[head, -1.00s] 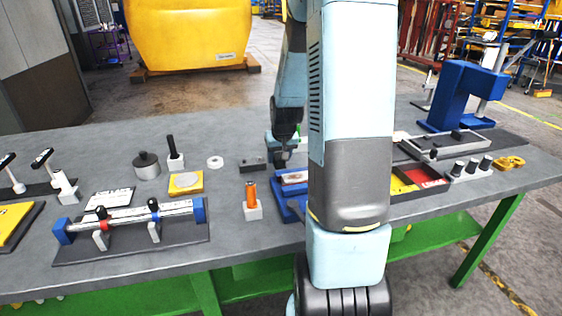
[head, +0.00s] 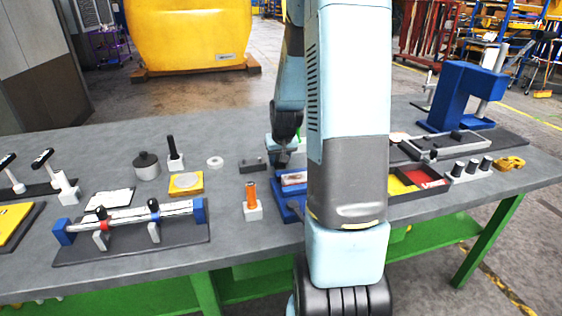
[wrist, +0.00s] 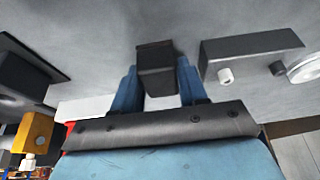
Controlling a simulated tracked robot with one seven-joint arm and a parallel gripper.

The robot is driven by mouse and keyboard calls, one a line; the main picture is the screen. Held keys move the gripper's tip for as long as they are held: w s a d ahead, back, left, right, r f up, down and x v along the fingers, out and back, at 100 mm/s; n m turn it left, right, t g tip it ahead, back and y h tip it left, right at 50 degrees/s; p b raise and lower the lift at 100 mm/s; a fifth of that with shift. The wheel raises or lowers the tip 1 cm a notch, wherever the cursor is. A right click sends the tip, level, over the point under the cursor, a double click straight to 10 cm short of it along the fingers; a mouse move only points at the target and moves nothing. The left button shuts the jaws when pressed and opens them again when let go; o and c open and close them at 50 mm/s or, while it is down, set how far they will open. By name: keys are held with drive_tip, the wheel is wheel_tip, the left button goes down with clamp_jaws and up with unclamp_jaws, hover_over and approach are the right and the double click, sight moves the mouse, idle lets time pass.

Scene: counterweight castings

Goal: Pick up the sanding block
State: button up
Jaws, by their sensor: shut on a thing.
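My gripper (wrist: 158,82) shows in the wrist view with its two blue fingers on either side of a dark grey block, which I take to be the sanding block (wrist: 155,58). The fingers are shut on it, and its far end shows between and beyond the fingertips. The grey tabletop lies behind it; I cannot tell whether the block is clear of the table. In the head view my gripper (head: 281,158) is small, partly hidden by my own arm, and the block cannot be made out there.
A dark grey bar with small pegs (wrist: 252,52) lies close beside the gripper. A blue tray (head: 290,208) and an orange-handled tool in a white stand (head: 251,205) are near. A white ring (head: 215,162) lies left.

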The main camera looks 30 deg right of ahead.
drive_tip(key=shift+r, duration=0.15)
drive_tip(key=shift+r, duration=0.3)
wheel_tip(320, 180, up, 2)
drive_tip(key=shift+r, duration=0.25)
drive_tip(key=s+a+r, duration=0.5)
drive_tip(key=s+r, duration=0.4)
drive_tip(key=s, duration=0.4)
drive_tip(key=shift+r, duration=0.35)
